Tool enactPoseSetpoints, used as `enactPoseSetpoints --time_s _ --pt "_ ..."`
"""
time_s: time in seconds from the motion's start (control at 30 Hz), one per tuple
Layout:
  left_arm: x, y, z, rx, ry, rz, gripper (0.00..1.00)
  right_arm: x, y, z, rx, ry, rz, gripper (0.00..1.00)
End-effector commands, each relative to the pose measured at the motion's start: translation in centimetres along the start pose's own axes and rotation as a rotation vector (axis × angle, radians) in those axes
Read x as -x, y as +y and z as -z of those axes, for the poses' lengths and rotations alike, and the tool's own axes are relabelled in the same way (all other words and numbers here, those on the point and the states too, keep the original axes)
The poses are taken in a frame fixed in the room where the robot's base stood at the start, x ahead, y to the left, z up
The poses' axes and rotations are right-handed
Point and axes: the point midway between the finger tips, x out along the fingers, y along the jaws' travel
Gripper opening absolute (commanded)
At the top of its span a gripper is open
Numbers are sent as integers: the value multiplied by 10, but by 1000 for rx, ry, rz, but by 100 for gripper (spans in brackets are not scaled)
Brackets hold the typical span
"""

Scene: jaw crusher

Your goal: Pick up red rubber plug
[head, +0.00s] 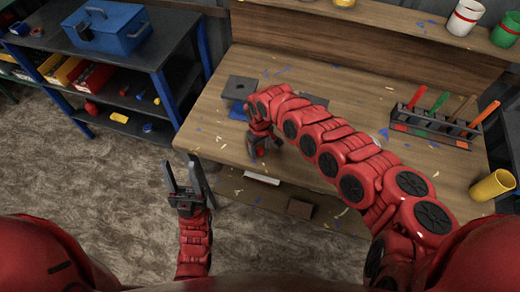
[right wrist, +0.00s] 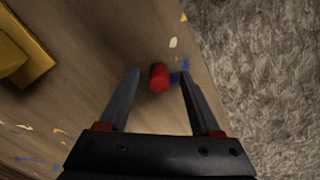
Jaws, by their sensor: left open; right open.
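The red rubber plug (right wrist: 159,78) is a small red cylinder on the wooden table, seen in the right wrist view. It lies between the two fingers of my open right gripper (right wrist: 157,88), near the fingertips, with a gap on each side. In the head view my right gripper (head: 262,148) points down over the table's front left part, and its arm hides the plug there. My left gripper (head: 187,178) is open and empty, above the floor left of the table.
The wooden table (head: 345,95) carries a tool rack (head: 437,128) and a yellow cup (head: 492,185) at right. A dark block (head: 239,87) stands behind the right gripper. A yellow object (right wrist: 25,58) shows in the right wrist view. Dark shelves (head: 110,70) stand at left.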

Motion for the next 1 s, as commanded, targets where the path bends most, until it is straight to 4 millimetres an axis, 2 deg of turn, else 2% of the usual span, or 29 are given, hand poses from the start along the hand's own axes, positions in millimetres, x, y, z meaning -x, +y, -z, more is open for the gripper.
enactPoseSetpoints --time_s 0.3,0.6,0.67,1.0 --pt "-1 0 0 0 0 0 50 -5 0 0 0 0 -1 63" --pt "-1 0 0 0 0 0 50 -5 1 0 0 0 -1 9" --pt "-1 0 0 0 0 0 50 -5 0 0 0 0 -1 0" --pt "-1 0 0 0 0 0 50 -5 0 0 0 0 -1 0"
